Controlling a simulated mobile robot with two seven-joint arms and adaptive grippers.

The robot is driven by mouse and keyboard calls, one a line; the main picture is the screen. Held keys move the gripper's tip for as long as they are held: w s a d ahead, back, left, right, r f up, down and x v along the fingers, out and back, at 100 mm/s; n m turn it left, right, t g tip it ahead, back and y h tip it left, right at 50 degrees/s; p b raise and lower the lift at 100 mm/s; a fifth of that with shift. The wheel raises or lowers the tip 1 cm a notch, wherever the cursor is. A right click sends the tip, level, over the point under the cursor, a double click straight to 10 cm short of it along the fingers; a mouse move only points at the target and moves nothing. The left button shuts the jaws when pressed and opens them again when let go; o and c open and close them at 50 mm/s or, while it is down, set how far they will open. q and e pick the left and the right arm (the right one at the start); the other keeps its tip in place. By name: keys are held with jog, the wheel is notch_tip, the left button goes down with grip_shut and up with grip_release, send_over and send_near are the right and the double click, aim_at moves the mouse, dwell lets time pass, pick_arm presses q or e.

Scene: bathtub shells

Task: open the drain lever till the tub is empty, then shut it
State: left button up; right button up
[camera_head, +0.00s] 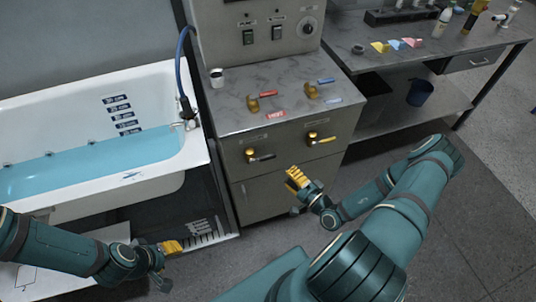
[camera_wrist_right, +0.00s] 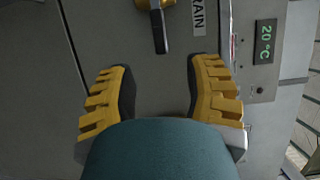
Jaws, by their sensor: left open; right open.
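The white bathtub (camera_head: 60,95) at left holds blue water (camera_head: 90,160), its surface well below the rim. The drain lever (camera_head: 262,156), brass with a black handle, is on the cabinet front. In the right wrist view the lever (camera_wrist_right: 160,30) shows at the top beside a partly cut-off label reading "RAIN". My right gripper (camera_head: 297,178) is open and empty, in front of the cabinet below and right of the lever. Its yellow fingers (camera_wrist_right: 160,80) stand apart, short of the handle. My left gripper (camera_head: 172,247) is open and empty, low in front of the tub.
A blue hose (camera_head: 180,70) hangs by the tub. A side table (camera_head: 450,50) stands right.

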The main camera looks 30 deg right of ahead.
aim_at(270, 158)
jog(key=w, duration=0.3)
jog(key=w+a, duration=0.1)
jog(key=w, duration=0.3)
jog(key=w+b, duration=0.1)
jog(key=w, duration=0.3)
jog(key=shift+a, duration=0.4)
grip_shut()
